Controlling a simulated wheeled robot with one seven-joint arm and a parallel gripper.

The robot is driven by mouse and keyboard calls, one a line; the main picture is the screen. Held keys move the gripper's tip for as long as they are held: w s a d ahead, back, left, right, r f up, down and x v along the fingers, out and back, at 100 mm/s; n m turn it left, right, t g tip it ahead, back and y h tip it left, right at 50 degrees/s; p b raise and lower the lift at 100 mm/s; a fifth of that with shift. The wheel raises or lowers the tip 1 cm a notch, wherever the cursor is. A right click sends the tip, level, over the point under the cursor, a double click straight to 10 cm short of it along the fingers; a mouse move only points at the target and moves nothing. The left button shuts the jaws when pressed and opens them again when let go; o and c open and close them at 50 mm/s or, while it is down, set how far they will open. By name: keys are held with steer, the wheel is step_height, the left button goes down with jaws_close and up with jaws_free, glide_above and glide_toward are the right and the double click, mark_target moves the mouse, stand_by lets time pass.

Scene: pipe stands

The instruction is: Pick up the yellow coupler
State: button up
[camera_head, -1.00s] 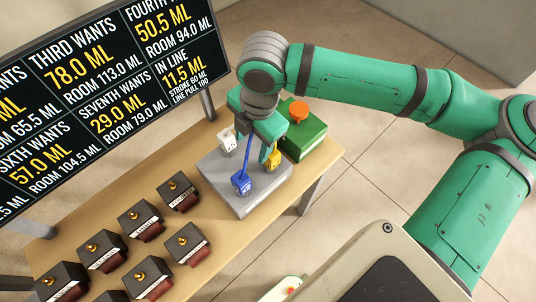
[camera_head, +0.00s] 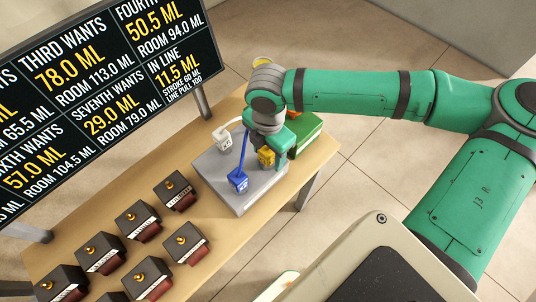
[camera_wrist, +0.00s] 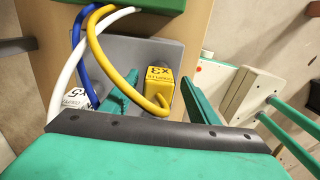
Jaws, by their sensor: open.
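The yellow coupler (camera_head: 266,157) is a small cube marked x3 on the grey block. It also shows in the wrist view (camera_wrist: 160,84), with a yellow hose curving from it. My gripper (camera_head: 273,148) is over it, partly covering it in the head view. In the wrist view my gripper (camera_wrist: 156,78) is open, with one green finger to the left of the coupler and one to the right. Gaps show between the fingers and the coupler. Its lower part is hidden by the hose and wrist.
The grey block (camera_head: 238,203) also holds a blue coupler (camera_head: 238,180) and a white coupler (camera_head: 223,139), both close to my gripper on the left. A green box (camera_head: 309,133) stands at the right. Several dark boxes with brass knobs fill the table's left part.

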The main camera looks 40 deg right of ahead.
steer(key=shift+w+f, duration=0.15)
steer(key=shift+f, duration=1.05)
steer(key=c, duration=1.1)
steer(key=shift+c, duration=0.2)
steer(key=shift+r, duration=0.1)
